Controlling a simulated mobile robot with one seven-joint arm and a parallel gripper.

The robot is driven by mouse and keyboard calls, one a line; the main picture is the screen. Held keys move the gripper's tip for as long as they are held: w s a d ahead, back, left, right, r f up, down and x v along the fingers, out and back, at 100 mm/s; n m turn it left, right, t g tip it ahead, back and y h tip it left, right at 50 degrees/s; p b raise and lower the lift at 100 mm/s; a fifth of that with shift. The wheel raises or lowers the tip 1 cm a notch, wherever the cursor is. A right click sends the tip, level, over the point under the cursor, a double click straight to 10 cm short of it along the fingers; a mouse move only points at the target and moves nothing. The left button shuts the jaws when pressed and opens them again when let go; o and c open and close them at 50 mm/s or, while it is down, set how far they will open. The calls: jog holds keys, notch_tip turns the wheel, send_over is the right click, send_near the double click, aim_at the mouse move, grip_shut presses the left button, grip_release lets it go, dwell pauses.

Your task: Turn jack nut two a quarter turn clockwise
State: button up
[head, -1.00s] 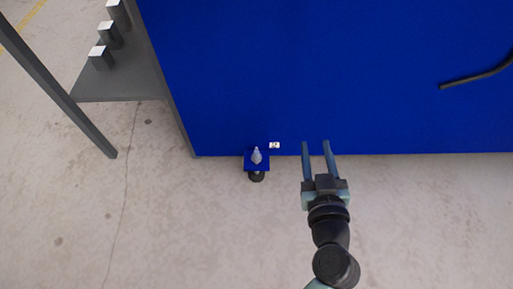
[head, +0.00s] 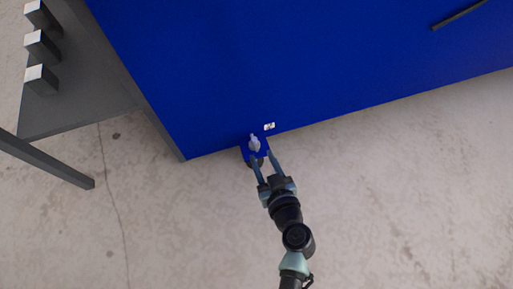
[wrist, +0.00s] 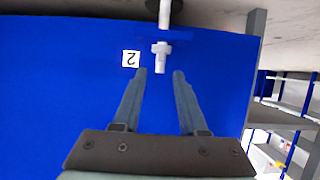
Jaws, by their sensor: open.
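Jack nut two is a pale grey nut on a short upright spindle (head: 254,144) at the front edge of the blue machine. It also shows in the wrist view as a light nut with a stem (wrist: 161,50). A white tag (head: 269,126) sits beside it; in the wrist view the tag (wrist: 131,58) reads 2, upside down. My gripper (head: 262,156) is open, its fingers pointing at the nut. In the wrist view the nut lies just beyond and between the fingertips (wrist: 160,72), apart from both. Contact is not visible.
The nut is on a small blue bracket (head: 244,155) jutting from the edge of the big blue surface (head: 240,60). A grey frame with several blocks (head: 75,90) stands at the left. A dark bar (head: 459,15) lies at the upper right. Bare floor (head: 400,190) is free in front.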

aim_at(255, 142)
jog(key=b+x, duration=0.1)
jog(key=x, duration=0.4)
jog(key=shift+a, duration=0.1)
grip_shut()
